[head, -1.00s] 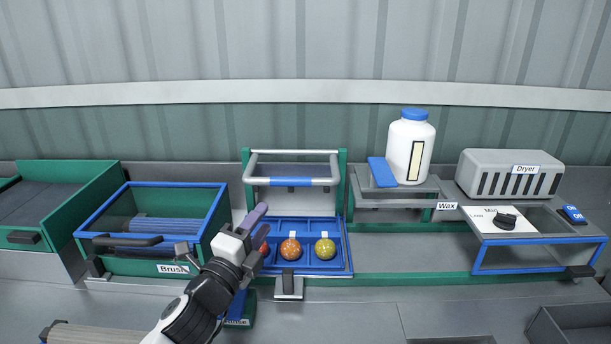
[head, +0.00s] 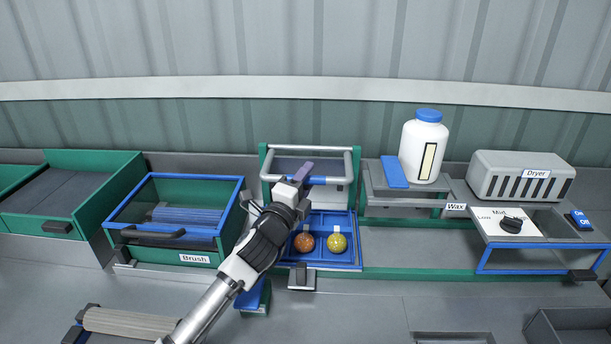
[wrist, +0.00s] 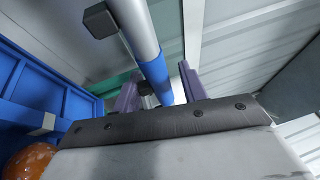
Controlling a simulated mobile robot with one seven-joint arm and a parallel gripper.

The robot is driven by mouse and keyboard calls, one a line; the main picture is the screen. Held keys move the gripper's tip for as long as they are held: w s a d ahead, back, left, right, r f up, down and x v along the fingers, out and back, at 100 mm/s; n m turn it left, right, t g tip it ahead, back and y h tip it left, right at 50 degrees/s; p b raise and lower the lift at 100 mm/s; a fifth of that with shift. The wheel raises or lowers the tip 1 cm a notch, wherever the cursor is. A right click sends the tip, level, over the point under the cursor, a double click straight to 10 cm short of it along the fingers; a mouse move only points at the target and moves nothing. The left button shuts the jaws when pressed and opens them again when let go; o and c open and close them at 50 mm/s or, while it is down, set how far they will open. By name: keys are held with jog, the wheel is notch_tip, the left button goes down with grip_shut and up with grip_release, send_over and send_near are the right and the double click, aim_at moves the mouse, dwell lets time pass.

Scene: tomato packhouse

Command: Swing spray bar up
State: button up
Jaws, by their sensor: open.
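The spray bar (head: 325,181) is a grey tube frame with a blue grip at the middle of its front rail. It hangs between green posts above a blue tray (head: 358,262). Its rail also shows in the wrist view (wrist: 155,72), running down to the blue part. My gripper (head: 301,171) is open at the blue grip, its purple fingers hiding the left part of it. In the wrist view the blue part lies between the two fingers (wrist: 160,88). Whether they touch it I cannot tell.
An orange fruit (head: 304,242) and a yellow fruit (head: 337,242) sit in the tray below. The brush box (head: 200,258) stands left. The wax shelf (head: 405,211) with a white bottle (head: 424,148) and the dryer (head: 520,178) stand right.

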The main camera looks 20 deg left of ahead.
jog(key=shift+w, duration=0.1)
grip_shut()
